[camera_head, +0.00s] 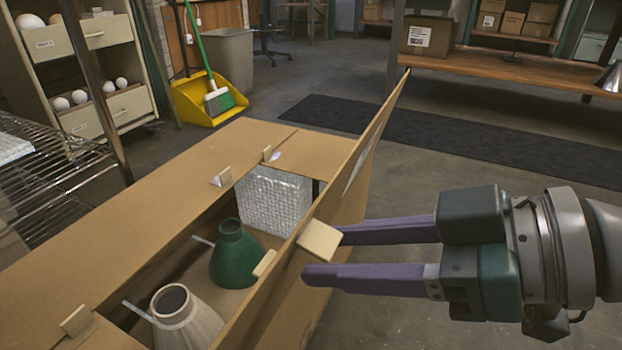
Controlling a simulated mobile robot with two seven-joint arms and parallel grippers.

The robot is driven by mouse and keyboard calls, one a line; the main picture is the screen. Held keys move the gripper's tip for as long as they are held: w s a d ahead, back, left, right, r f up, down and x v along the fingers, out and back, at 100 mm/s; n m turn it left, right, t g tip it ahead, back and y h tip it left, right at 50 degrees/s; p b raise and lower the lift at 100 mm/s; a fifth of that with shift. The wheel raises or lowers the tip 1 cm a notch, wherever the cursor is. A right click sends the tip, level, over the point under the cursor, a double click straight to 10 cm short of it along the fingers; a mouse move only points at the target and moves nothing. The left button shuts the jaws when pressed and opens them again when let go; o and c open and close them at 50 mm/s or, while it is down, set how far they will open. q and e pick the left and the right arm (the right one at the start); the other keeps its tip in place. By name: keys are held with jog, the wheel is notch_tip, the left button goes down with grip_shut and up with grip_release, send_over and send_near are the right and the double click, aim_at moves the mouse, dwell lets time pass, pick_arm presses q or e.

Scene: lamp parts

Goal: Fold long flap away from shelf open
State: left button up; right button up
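A large open cardboard box (283,307) stands in the middle of the camera_head view. Its long flap on the right, away from the wire shelf (45,165), stands up on edge (352,185) and slants a little to the right. A tan tab (320,241) sticks out from this flap. My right gripper (324,256) comes in from the right. Its two purple fingers are spread apart, with the fingertips at the flap's outer side close to the tab. I cannot tell whether they touch. The long flap on the shelf side (110,215) lies flat. My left gripper is not in view.
Inside the box are a green lampshade (236,256), a pale lampshade (185,322) and a bubble-wrapped block (273,200). A far short flap (310,150) lies outward. A yellow dustpan (205,100) and a dark mat (460,140) are on the floor behind.

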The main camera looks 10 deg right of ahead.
jog(key=o, duration=0.4)
jog(key=shift+w+a, duration=0.1)
jog(key=shift+a, duration=0.05)
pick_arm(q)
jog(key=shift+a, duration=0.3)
pick_arm(e)
jog(key=shift+o, duration=0.2)
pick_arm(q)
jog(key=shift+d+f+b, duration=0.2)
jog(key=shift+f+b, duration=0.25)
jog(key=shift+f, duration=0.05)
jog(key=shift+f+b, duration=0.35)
pick_arm(e)
jog(key=v, duration=0.7)
jog(key=shift+d+r, duration=0.1)
jog(key=shift+d, duration=0.15)
